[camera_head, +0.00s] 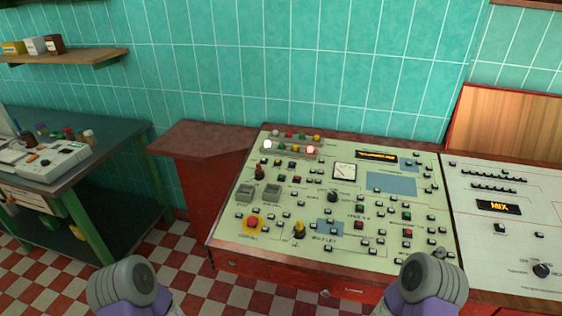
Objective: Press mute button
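A pale green control panel (290,222) with many small buttons, switches and lamps slopes towards me in the middle of the view. No label that reads as mute can be made out at this size, so I cannot tell which button it is. The panel has a red mushroom button on a yellow base (253,223), a yellow-and-black knob (299,230), a dial meter (344,171) and an amber display (376,155). Two grey rounded parts of my arms show at the bottom left and bottom right, apart from the buttons. No gripper fingers show.
A white panel with an amber MIX display (498,207) adjoins on the right. A reddish-brown cabinet (205,140) stands left of the green panel. A green-legged table (110,145) with equipment is at the far left, below a wooden shelf (65,58). Checkered floor (200,285) is open at lower left.

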